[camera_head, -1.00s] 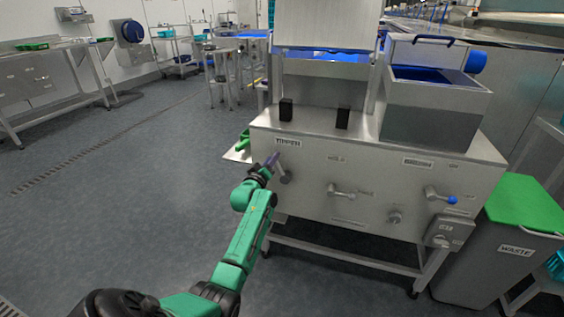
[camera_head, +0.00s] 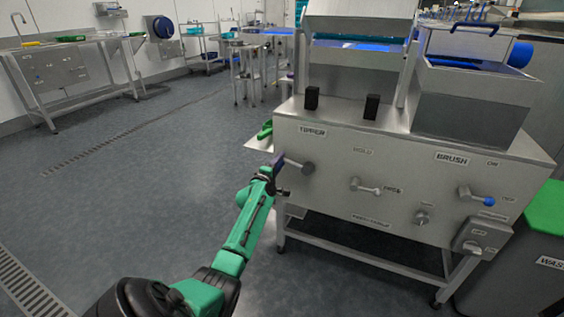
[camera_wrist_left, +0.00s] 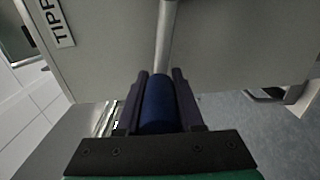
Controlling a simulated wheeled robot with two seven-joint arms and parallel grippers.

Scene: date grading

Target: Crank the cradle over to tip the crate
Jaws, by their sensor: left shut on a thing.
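The tipper crank (camera_head: 298,165) is on the front of the steel machine, below the TIPPER label (camera_head: 312,132). Its arm runs left from the hub to the handle. My left gripper (camera_head: 277,163) is shut on the handle. In the left wrist view the dark blue crank handle (camera_wrist_left: 159,104) lies between the two fingers of my left gripper (camera_wrist_left: 160,100), with the grey crank arm running up from it. The cradle and the crate cannot be made out clearly. My right gripper is out of view.
The steel machine (camera_head: 400,205) also carries a middle lever (camera_head: 366,187) and a blue-knobbed brush lever (camera_head: 477,197). Two black blocks (camera_head: 312,98) (camera_head: 371,106) stand on its top. A grey waste bin with a green lid (camera_head: 546,206) is at right. The floor at left is clear.

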